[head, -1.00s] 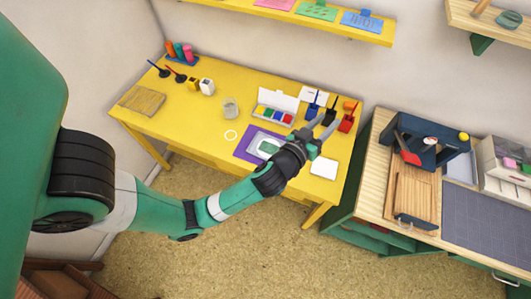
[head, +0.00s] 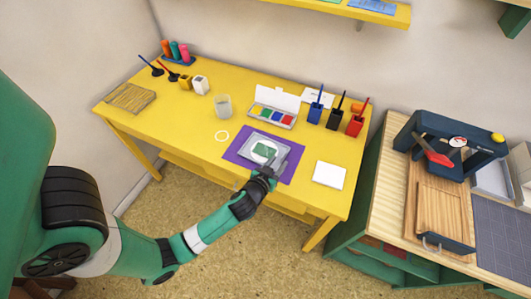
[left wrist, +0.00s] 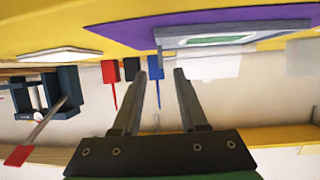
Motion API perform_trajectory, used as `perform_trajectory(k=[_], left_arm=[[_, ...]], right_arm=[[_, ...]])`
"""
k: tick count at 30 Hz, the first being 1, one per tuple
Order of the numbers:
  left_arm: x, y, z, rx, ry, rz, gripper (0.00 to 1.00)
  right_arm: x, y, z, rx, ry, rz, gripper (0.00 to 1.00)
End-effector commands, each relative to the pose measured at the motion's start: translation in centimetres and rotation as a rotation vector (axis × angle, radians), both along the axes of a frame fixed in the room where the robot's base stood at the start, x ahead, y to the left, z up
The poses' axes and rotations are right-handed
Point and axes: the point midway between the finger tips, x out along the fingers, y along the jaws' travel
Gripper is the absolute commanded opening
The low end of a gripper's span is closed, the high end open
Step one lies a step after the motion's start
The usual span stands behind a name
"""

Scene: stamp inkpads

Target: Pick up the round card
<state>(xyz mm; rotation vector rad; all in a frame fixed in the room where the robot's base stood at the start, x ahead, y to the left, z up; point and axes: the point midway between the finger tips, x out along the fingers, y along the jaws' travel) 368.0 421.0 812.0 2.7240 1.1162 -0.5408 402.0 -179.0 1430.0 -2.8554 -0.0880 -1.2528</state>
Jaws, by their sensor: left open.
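A pale round shape, which looks like the round card (head: 273,145), lies in a grey tray (head: 249,143) on a purple mat (head: 290,169). A green patch (head: 262,151) shows in its middle. A thin white ring (head: 222,136) with yellow inside lies on the table left of the mat; I cannot tell if it is a card or a mark. My left gripper (head: 262,166) is open and empty at the mat's front edge, by the tray. In the left wrist view its fingers (left wrist: 167,68) are apart, with the mat (left wrist: 120,34) and tray at the top. My right gripper is out of view.
A white square pad (head: 329,174) lies right of the mat. Behind it stand blue, black and red holders (head: 355,125). A paint box (head: 272,115) and a cup (head: 222,105) are at the back. The table's front left is clear.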

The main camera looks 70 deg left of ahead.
Motion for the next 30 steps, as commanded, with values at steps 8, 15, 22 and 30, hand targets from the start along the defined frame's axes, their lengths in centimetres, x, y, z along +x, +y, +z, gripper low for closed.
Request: perform_trajectory(k=[8, 15, 22, 30], left_arm=[[1.2, 1.4, -0.8, 0.001, -0.002, 0.003, 0.42], [3.4, 3.6, -2.0, 0.001, 0.001, 0.001, 0.42], [3.5, 3.7, -1.9, 0.000, 0.000, -0.001, 0.41], [3.5, 3.6, -1.9, 0.000, 0.000, -0.001, 0.00]], right_arm=[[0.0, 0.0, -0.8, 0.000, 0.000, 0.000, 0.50], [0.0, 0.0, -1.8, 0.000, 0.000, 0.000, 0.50], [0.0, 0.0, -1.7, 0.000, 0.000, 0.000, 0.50], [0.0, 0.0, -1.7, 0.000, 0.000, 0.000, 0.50]])
